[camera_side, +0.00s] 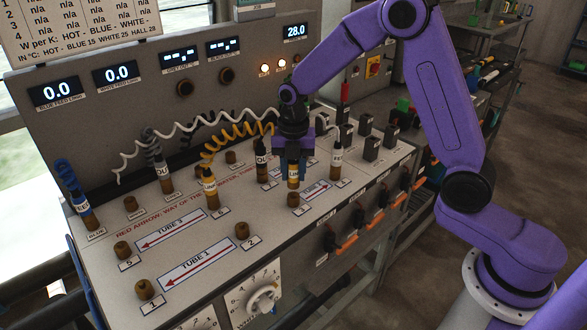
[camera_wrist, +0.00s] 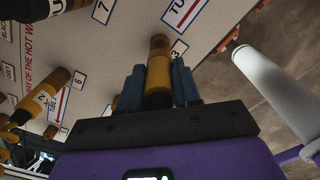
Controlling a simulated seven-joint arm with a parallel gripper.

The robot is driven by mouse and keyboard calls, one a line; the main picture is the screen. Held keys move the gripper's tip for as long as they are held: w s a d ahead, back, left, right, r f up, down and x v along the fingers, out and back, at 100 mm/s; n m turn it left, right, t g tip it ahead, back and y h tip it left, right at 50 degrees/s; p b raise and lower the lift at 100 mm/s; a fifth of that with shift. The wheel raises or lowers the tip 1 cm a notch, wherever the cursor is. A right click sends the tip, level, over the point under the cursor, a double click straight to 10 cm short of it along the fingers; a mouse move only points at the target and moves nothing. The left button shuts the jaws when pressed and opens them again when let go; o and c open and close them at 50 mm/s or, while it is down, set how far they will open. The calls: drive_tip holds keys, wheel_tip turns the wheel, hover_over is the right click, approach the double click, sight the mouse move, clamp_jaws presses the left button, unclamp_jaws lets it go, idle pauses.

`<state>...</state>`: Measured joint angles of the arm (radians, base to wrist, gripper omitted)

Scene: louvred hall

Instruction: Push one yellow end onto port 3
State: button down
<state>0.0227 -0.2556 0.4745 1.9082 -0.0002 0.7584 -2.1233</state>
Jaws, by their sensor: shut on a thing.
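My gripper (camera_side: 294,172) is shut on a yellow end (camera_side: 293,180), held upright at the right part of the sloping panel (camera_side: 190,245). A brown port (camera_side: 293,199) stands directly below it. In the wrist view the held yellow end (camera_wrist: 158,75) is between the fingers, with brown at its far tip and the label 3 (camera_wrist: 179,49) beside it. I cannot tell whether the end is seated on the port or just above it. The other yellow end (camera_side: 210,188) stands upright on a port further left, with a coiled yellow lead (camera_side: 228,133).
A dark-labelled end (camera_side: 262,167) and a white-labelled end (camera_side: 336,163) stand close on either side of my gripper. Brown ports 1 (camera_side: 145,289) and 2 (camera_side: 242,230) are bare. Black switches (camera_side: 371,148) stand at the right. A white coiled lead (camera_side: 200,120) crosses behind.

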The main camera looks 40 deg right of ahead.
drive_tip(key=shift+f, duration=0.3)
drive_tip(key=shift+f, duration=1.05)
drive_tip(key=c, duration=0.7)
unclamp_jaws()
drive_tip(key=shift+r, duration=0.1)
drive_tip(key=shift+r, duration=2.45)
wheel_tip(320, 180, up, 17)
drive_tip(key=shift+r, duration=0.2)
